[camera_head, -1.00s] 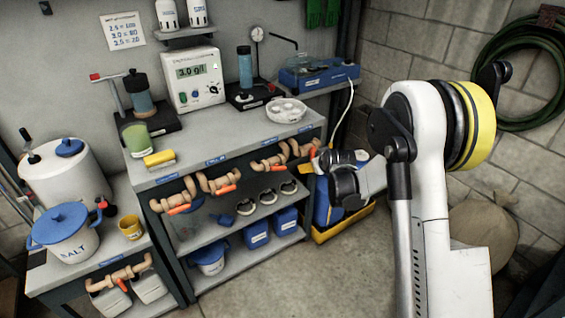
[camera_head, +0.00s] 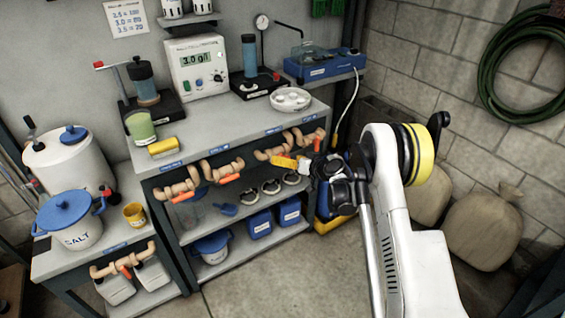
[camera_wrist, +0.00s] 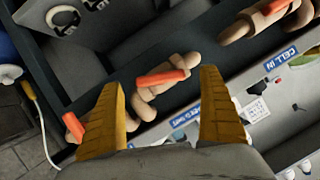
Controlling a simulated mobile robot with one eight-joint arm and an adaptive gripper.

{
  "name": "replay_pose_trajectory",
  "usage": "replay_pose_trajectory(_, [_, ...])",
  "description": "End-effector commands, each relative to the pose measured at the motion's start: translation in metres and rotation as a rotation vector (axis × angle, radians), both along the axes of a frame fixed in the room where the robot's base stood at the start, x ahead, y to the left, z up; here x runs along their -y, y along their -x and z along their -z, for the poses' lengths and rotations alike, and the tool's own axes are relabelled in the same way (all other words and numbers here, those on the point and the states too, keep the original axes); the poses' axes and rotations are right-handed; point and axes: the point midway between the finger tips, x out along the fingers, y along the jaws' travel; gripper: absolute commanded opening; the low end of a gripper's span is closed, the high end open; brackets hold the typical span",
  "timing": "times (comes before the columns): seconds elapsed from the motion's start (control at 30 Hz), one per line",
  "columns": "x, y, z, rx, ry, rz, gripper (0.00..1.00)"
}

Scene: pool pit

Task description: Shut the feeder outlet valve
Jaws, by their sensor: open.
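Several tan pipe valves with orange handles line the front edge of the bench. My gripper (camera_head: 283,163) is at the right part of this row, in front of the third valve (camera_head: 265,154). The rightmost valve (camera_head: 307,137) is just beyond it. In the wrist view my gripper (camera_wrist: 163,78) is open and empty, its yellow fingers on either side of a valve (camera_wrist: 153,90) with a slanting orange handle (camera_wrist: 163,77). Contact cannot be told. A second valve (camera_wrist: 75,128) is partly behind the left finger. Which valve is the feeder outlet is not readable.
The bench top (camera_head: 225,117) carries a meter box (camera_head: 197,66) and a white dish (camera_head: 290,100). A shelf below holds blue containers (camera_head: 260,224). Another valve (camera_head: 125,264) is on the lower left bench beneath the salt tub (camera_head: 75,225). Floor in front is clear.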

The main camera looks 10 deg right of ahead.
Motion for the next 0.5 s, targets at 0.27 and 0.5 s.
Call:
replay_pose_trajectory(0.27, [-0.014, -0.021, 0.01, 0.0, 0.0, 0.0, 0.9])
replay_pose_trajectory(0.5, [-0.015, -0.022, 0.009, 0.0, 0.0, 0.001, 0.9])
